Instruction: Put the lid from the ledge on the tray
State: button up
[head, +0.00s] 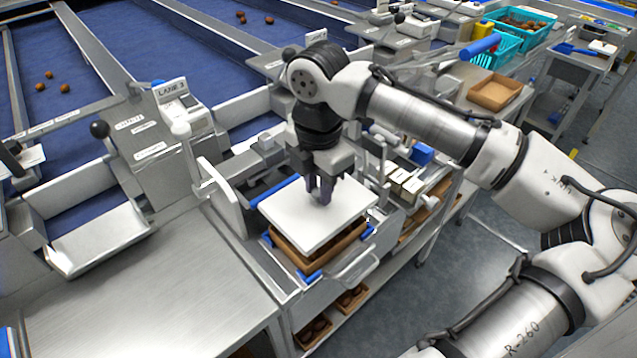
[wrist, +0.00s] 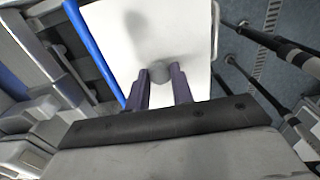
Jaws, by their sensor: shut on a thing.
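The lid (head: 300,217) is a flat white square panel with a round grey knob (wrist: 161,71) in its middle. My gripper (head: 321,196) points down over the lid with its fingers shut on the knob; in the wrist view the two fingers (wrist: 163,90) stand on either side of it. The tray (head: 287,248) is a brown box directly under the lid, with dark contents just showing at its front edge. The lid covers most of the tray. I cannot tell whether the lid touches the tray rim or is slightly above it.
Blue corner pieces (head: 309,277) and a metal handle (head: 369,267) surround the tray's stand. A white upright panel (head: 221,199) is close on the left. A bare steel table (head: 150,290) lies at front left. Small boxes of dates (head: 314,332) sit on a shelf below.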

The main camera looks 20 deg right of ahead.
aim_at(318, 210)
notch_tip(318, 210, down, 4)
jog(key=b, duration=0.3)
jog(key=shift+r, duration=0.1)
jog(key=shift+f, duration=0.7)
jog(key=shift+f, duration=0.1)
dwell(0.8)
jog(key=shift+f, duration=0.7)
dwell(0.8)
jog(key=o, duration=1.4)
jog(key=shift+o, duration=0.2)
jog(key=shift+r, duration=0.1)
